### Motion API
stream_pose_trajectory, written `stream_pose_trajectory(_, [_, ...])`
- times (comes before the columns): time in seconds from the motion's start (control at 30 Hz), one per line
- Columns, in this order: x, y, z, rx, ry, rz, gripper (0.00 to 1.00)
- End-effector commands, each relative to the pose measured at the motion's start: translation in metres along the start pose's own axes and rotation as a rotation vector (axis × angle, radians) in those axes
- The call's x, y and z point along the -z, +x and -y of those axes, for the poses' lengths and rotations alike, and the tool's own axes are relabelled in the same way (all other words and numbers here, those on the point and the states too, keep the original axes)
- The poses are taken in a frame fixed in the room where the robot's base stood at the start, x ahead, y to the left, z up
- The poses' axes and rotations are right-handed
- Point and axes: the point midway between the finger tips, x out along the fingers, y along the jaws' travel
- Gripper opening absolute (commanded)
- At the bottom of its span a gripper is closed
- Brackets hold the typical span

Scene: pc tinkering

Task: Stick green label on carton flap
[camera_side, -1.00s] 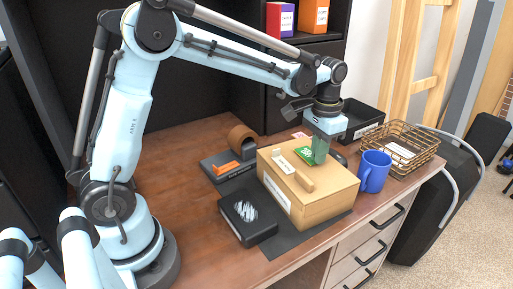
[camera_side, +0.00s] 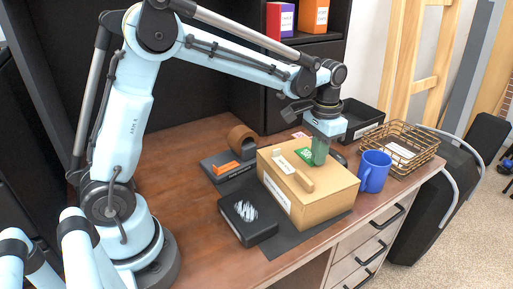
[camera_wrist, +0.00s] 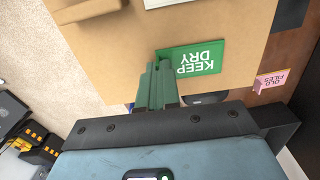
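The green label (camera_wrist: 190,59) reads KEEP DRY and lies flat on top of the tan carton (camera_wrist: 110,60). In the side view the label (camera_side: 304,154) shows as a small green patch near the back of the carton's top (camera_side: 325,200). My gripper (camera_wrist: 155,68) has its green fingers close together, with tips at the label's left edge. In the side view my gripper (camera_side: 319,160) points straight down just right of the label. I see nothing between the fingers. Whether the tips touch the label or carton I cannot tell.
A blue mug (camera_side: 374,172) stands right of the carton, with a wire basket (camera_side: 412,150) beyond it. A black box (camera_side: 247,218) and a tape dispenser (camera_side: 236,160) are to the left. The left desk top is clear.

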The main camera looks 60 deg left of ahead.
Motion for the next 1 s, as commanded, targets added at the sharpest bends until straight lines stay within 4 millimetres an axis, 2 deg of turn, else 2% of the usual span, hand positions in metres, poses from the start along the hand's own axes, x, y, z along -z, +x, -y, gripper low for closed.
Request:
stream_pose_trajectory(0.1, [0.000,0.001,0.000,0.000,0.000,0.000,0.00])
stream_pose_trajectory(0.3, [0.000,0.000,0.000,0.000,0.000,0.000,0.30])
stream_pose_trajectory(0.33, [0.000,0.000,0.000,0.000,0.000,0.000,0.32])
stream_pose_trajectory(0.6, [0.000,0.000,0.000,0.000,0.000,0.000,0.32])
stream_pose_trajectory(0.73, [0.000,-0.007,0.000,0.000,0.000,0.000,0.32])
stream_pose_trajectory(0.87, [0.000,-0.024,0.000,0.000,0.000,0.000,0.32])
stream_pose_trajectory(1.0, [0.000,-0.050,0.000,0.000,0.000,0.000,0.32])
